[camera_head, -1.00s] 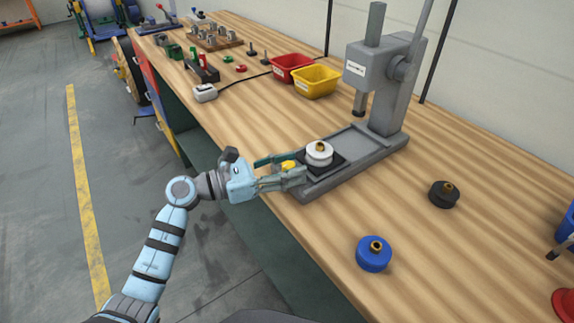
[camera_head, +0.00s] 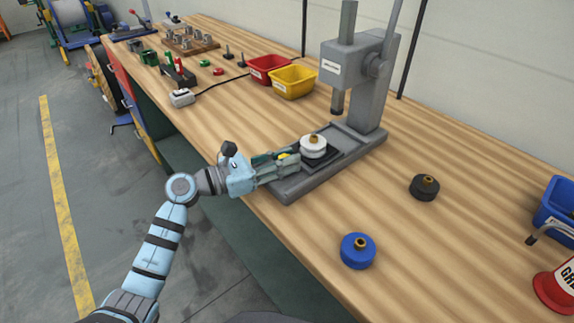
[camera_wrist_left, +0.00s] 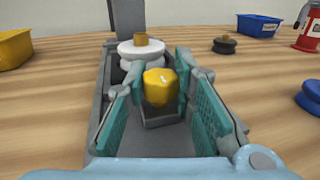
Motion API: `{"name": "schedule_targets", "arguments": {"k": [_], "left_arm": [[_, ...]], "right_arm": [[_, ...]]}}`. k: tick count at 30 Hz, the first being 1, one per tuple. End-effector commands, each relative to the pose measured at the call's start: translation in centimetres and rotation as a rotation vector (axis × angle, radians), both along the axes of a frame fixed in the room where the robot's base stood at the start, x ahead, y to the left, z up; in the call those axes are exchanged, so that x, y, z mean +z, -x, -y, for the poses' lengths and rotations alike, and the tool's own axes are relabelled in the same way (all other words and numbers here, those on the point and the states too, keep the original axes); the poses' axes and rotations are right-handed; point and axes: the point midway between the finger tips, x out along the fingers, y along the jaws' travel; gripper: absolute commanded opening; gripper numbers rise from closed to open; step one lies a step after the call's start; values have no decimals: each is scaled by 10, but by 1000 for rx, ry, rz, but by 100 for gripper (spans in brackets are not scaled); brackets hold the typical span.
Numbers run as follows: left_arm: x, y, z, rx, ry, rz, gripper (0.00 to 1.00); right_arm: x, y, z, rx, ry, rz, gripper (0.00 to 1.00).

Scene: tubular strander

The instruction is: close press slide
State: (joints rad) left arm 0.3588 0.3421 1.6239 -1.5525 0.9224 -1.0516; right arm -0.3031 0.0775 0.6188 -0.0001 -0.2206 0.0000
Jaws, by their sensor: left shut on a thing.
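The grey press (camera_head: 355,75) stands on the bench with its ram over the back part of its base channel. The dark press slide (camera_head: 334,162) sits in the channel, in front of the ram. It carries a white round part (camera_head: 313,148) with a brass bush, which also shows in the left wrist view (camera_wrist_left: 141,53). My left gripper (camera_head: 288,162) is at the front end of the base, its fingers shut on the slide's yellow knob (camera_wrist_left: 160,88). The fingers partly hide the knob in the head view. My right gripper is not in view.
A blue round part (camera_head: 357,251) and a black one (camera_head: 424,188) lie on the bench to the right. Yellow (camera_head: 292,82) and red (camera_head: 266,68) bins stand left of the press. A blue bin (camera_head: 558,210) and red container (camera_head: 555,292) are far right.

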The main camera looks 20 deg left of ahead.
Motion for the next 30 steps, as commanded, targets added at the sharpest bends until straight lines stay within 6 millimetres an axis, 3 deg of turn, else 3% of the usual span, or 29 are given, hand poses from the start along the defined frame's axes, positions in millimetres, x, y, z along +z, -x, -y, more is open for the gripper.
{"name": "schedule_targets", "arguments": {"k": [5,6,10,20,23,30], "left_arm": [[-1,1,-2,4,-2,-1,0],[-1,1,-2,3,-2,-2,24],[-1,0,-1,1,-2,-1,44],[-1,2,-2,-1,-2,-2,44],[-3,10,-14,2,-6,-4,44],[-4,52,-64,0,-8,-7,44]], "right_arm": [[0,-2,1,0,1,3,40],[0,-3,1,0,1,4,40],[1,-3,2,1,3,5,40],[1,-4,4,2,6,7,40],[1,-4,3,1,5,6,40],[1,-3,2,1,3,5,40]]}}
